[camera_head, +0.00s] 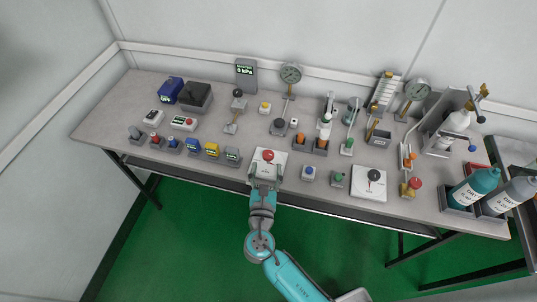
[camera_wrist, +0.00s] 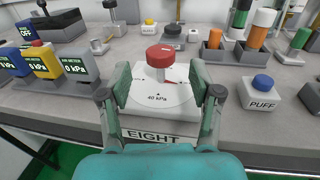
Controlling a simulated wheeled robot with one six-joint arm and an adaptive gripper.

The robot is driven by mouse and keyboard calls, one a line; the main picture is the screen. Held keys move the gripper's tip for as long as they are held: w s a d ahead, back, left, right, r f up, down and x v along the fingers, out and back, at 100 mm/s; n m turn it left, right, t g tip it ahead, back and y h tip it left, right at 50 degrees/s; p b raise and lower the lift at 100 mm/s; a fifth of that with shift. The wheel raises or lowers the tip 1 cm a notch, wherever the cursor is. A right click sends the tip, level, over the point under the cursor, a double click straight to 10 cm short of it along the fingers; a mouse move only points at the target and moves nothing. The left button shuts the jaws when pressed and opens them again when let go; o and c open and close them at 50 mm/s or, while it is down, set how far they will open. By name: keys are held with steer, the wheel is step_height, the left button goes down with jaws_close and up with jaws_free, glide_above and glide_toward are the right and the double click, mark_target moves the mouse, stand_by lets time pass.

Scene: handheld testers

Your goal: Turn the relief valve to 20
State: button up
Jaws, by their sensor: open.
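A red round knob (camera_head: 268,155) sits on a white square plate (camera_head: 262,165) near the front edge of the bench. In the wrist view the red knob (camera_wrist: 160,54) has a pale mark on top. The white dial plate (camera_wrist: 158,97) reads "40 kPa" in front of it, with a block below whose visible letters read "EIGHT". My gripper (camera_head: 266,174) is open and empty. In the wrist view my gripper (camera_wrist: 160,84) has one finger on each side of the dial, apart from the knob. A second white plate with a black knob (camera_head: 374,175) stands farther right; no relief valve label is readable.
A blue "PUFF" button (camera_wrist: 262,82) stands right of the dial. Several kPa meters, including a yellow one (camera_head: 212,149), line the front left. A master gauge display (camera_head: 245,71) and dial gauges (camera_head: 291,74) stand at the back. Bottles (camera_head: 474,187) are at the far right.

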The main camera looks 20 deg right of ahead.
mark_target(269, 159)
steer(key=shift+x, duration=3)
steer(key=c, duration=1.2)
steer(key=shift+o, duration=0.2)
steer(key=shift+d, duration=0.1)
steer(key=n+t+y, duration=0.1)
steer(key=y, duration=0.1)
steer(key=shift+n+y, duration=0.3)
steer(key=shift+n, duration=0.1)
steer(key=shift+n+y, duration=0.6)
steer(key=shift+y, duration=0.3)
steer(key=shift+t, duration=0.3)
